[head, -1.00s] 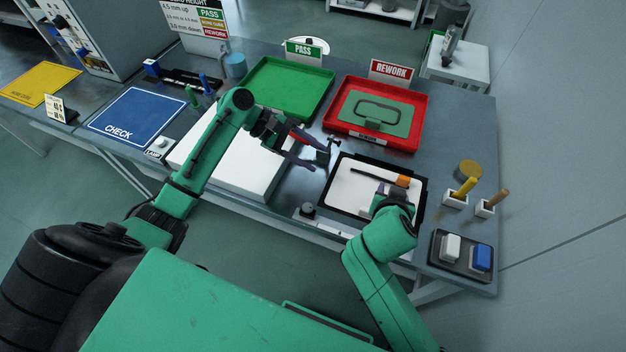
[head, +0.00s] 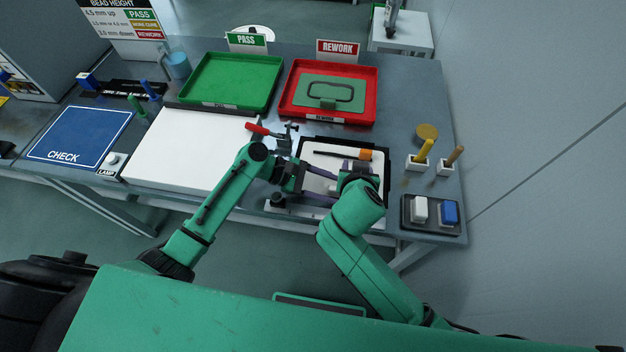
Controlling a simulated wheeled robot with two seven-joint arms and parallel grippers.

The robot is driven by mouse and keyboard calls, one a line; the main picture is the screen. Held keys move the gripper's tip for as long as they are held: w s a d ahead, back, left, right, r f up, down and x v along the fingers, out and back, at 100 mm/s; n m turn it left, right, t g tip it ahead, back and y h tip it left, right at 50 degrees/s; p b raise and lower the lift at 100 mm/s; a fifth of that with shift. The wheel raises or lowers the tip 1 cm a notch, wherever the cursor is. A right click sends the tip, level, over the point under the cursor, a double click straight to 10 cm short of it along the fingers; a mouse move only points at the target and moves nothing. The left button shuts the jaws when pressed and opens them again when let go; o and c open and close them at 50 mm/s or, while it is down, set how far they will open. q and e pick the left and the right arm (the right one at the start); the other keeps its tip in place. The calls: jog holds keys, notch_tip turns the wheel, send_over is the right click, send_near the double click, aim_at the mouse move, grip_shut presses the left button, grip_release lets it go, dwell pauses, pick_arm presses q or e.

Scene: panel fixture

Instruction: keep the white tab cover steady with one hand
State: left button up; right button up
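A white panel (head: 313,157) lies in a black frame (head: 384,160) at the right of the bench; I cannot make out a separate tab cover on it. A dark tool with an orange end (head: 365,155) lies across the panel. My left gripper (head: 332,187) is over the left and front part of the panel, its two dark fingers spread apart with no object seen between them. My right gripper (head: 352,172) is over the panel's front right part, close to the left fingertips. Its fingers are mostly hidden by my own arm.
A red-handled clamp (head: 262,129) stands at the frame's back left. A large white slab (head: 175,150) lies left. The green PASS tray (head: 230,80) and red REWORK tray (head: 368,108) are behind. A white and blue button box (head: 433,229) sits at the right.

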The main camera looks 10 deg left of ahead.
pick_arm(q)
jog(key=shift+d+f, duration=0.1)
jog(key=shift+d, duration=0.05)
grip_shut()
jog(key=shift+s+f, duration=0.1)
dwell(1.2)
pick_arm(e)
jog(key=shift+c, duration=0.2)
